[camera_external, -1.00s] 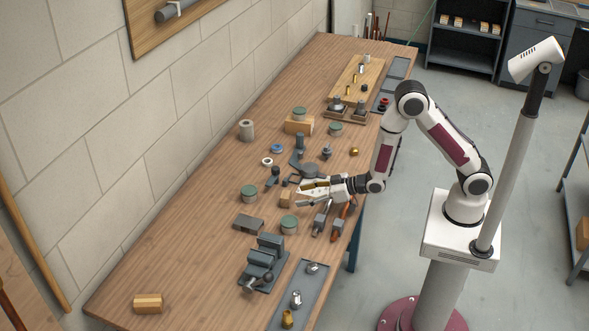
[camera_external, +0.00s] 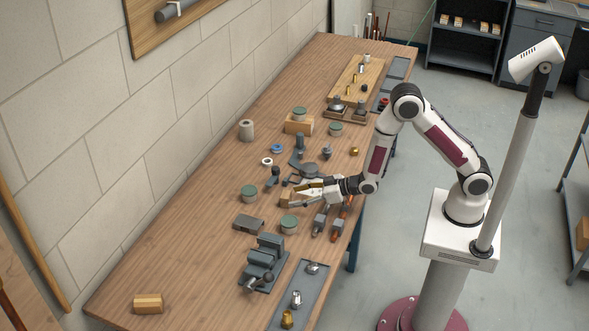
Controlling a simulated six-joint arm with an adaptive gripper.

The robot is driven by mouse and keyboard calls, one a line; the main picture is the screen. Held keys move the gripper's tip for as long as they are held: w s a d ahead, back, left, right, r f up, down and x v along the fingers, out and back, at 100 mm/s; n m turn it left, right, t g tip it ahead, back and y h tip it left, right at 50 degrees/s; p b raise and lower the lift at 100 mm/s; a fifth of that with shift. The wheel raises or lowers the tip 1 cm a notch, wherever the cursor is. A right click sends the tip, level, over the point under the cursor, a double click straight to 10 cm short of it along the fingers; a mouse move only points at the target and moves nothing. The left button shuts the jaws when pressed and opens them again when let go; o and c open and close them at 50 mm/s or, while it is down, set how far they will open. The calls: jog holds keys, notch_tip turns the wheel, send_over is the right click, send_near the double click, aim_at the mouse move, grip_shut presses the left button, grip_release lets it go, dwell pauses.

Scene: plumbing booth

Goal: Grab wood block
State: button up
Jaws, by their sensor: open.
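A small wood block (camera_external: 284,201) sits on the workbench near its middle. My gripper (camera_external: 293,196) is open and low over the bench, reaching in from the right. Its fingertips are at the block, and the gripper partly hides it. I cannot tell whether the fingers touch the block. A larger wood block (camera_external: 148,303) lies alone at the near left end of the bench. Another wood block (camera_external: 297,127) stands farther back with a grey-green tin on it.
Close to my gripper are a tin (camera_external: 289,224), another tin (camera_external: 249,193), a grey block (camera_external: 248,223) and orange-handled tools (camera_external: 337,228). A grey vise (camera_external: 262,266) stands nearer the front. The bench's near left is mostly clear.

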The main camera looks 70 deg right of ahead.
aim_at(290, 196)
jog(key=shift+w, duration=0.1)
jog(key=shift+x, duration=2.5)
jog(key=shift+d+r, duration=0.15)
jog(key=c, duration=1.2)
